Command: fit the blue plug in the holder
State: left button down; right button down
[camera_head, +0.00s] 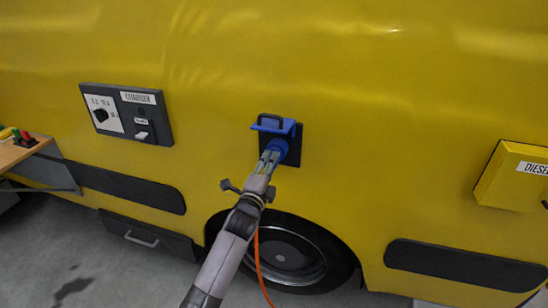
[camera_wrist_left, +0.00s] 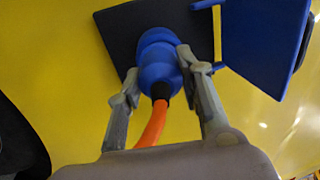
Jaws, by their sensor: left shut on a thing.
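The blue plug (camera_wrist_left: 157,72) with its orange cable (camera_wrist_left: 152,126) is between the two fingers of my left gripper (camera_wrist_left: 157,84), which is shut on it. In the head view the left gripper (camera_head: 270,158) reaches up to the plug (camera_head: 279,147) at the holder. The holder is a dark square plate (camera_head: 294,158) on the yellow vehicle side, with a blue flap (camera_head: 272,124) raised above. The plug's front end is against the holder; how deep it sits is hidden. My right gripper is not in view.
A dark switch panel (camera_head: 127,113) is left of the holder, and a yellow diesel box (camera_head: 514,178) sticks out at the right. A wheel (camera_head: 285,255) is below. The orange cable hangs down beside my left arm. A bench (camera_head: 17,153) with small items is at the left edge.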

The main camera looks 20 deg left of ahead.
pick_arm(q)
jog(key=shift+s+r, duration=0.1)
jog(key=shift+s, duration=0.05)
jog(key=shift+s+p, duration=1.1)
jog(key=shift+s, duration=1)
jog(key=shift+s, duration=0.1)
jog(key=s, duration=0.1)
jog(key=s+p, duration=0.1)
jog(key=s, duration=0.1)
jog(key=shift+s+a+f, duration=0.15)
jog(key=shift+s+f, duration=0.15)
jog(key=shift+s, duration=0.1)
